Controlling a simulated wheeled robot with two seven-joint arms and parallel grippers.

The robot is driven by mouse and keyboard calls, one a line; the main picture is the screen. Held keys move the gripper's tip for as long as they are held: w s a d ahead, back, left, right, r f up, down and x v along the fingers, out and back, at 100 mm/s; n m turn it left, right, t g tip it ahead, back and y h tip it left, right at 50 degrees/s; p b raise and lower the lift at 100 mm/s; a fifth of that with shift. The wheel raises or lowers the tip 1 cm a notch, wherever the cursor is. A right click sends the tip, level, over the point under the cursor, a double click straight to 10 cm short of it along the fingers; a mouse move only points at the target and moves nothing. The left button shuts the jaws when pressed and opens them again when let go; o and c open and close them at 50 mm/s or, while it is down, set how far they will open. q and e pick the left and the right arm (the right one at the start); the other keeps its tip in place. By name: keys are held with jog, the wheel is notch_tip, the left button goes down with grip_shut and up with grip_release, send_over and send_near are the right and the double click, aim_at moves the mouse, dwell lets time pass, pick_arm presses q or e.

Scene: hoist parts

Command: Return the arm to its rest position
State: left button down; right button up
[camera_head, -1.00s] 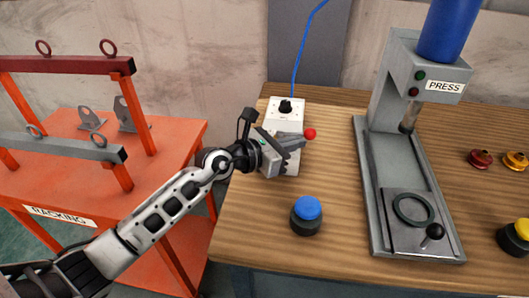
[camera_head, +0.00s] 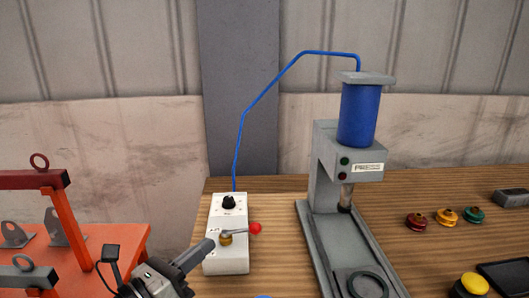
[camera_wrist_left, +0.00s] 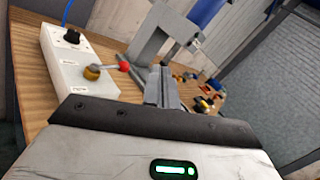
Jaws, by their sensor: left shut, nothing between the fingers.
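My left gripper (camera_head: 205,250) comes in at the bottom of the head view, its fingers shut and empty. The fingertips overlap the left edge of a white control box (camera_head: 226,266) in the picture; I cannot tell the gap between them. The box has a black knob and a brass-based lever with a red ball (camera_head: 255,228). In the left wrist view, the shut fingers (camera_wrist_left: 163,85) point away from the camera, with the control box (camera_wrist_left: 70,75) to their left and the red ball (camera_wrist_left: 124,66) close beside them. My right gripper is not in view.
A grey press (camera_head: 323,190) with a blue cylinder (camera_head: 358,115) stands right of the box, joined by a blue hose (camera_head: 262,92). Red, yellow and green parts (camera_head: 446,216) and a yellow button (camera_head: 471,287) lie further right. An orange rack (camera_head: 75,235) stands at left.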

pick_arm(q)
jog(key=s+a+r+n+t+y, duration=0.1)
jog(key=a+n+t+y, duration=0.3)
jog(key=n, duration=0.4)
jog(key=a+r+n+t+y, duration=0.25)
jog(key=n+y, duration=0.25)
jog(key=n, duration=0.4)
jog(key=s+a+f+n+g+y, duration=0.4)
jog(key=a+f+n+g+y, duration=0.4)
jog(key=n, duration=0.4)
jog(key=s+d+f+n+g+h, duration=0.3)
jog(key=s+d+f+n+g, duration=0.15)
jog(key=s+f, duration=0.35)
jog(key=s+d+f+n+g+h, duration=0.3)
jog(key=s+f+g, duration=0.3)
jog(key=s, duration=0.3)
jog(key=w+d+f+t+h, duration=0.2)
jog(key=w+d+f+t, duration=0.3)
jog(key=f, duration=0.3)
jog(key=shift+w+f+t, duration=0.15)
jog(key=shift+w+t, duration=0.3)
jog(key=shift+t, duration=0.45)
